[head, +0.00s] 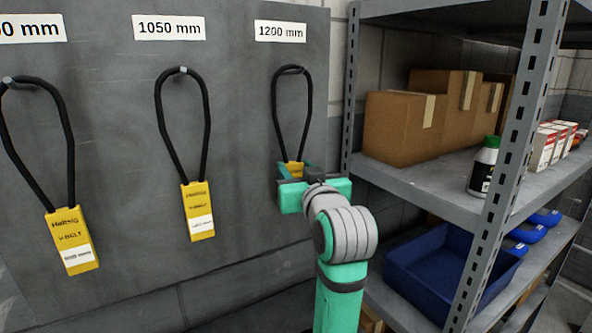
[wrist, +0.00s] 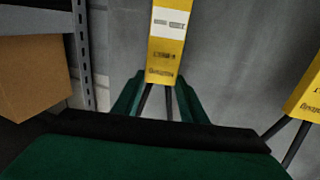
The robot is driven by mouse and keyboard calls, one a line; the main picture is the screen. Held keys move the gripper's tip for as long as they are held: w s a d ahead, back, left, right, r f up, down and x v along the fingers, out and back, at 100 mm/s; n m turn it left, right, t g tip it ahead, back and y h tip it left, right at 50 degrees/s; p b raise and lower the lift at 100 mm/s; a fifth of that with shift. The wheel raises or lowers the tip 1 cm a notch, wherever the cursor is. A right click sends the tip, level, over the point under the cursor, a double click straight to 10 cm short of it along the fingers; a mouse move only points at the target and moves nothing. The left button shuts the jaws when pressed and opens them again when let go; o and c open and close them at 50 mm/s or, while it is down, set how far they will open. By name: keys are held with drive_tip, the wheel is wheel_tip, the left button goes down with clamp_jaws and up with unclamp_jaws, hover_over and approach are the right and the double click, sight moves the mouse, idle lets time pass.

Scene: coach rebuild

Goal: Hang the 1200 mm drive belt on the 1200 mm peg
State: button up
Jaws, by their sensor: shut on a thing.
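The 1200 mm drive belt (head: 278,108) is a black loop with a yellow sleeve (head: 295,168). In the head view its top lies at the peg (head: 291,70) under the "1200 mm" label (head: 281,32). The loop hangs down the grey board, and I cannot tell whether it is fully over the peg. My gripper (head: 297,174) is shut on the belt at its lower end, by the sleeve. The wrist view shows the yellow sleeve (wrist: 166,42) and two black strands running between my green fingers (wrist: 158,100). The sleeve's lower part is hidden in the head view.
A belt (head: 207,125) hangs under the "1050 mm" label (head: 169,27), and another belt (head: 62,115) hangs further left. A grey metal shelf (head: 420,192) stands close on the right, with cardboard boxes (head: 400,128), a bottle (head: 483,168) and a blue bin (head: 440,275).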

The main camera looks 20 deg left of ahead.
drive_tip(key=o, duration=1.3)
drive_tip(key=v, duration=1.1)
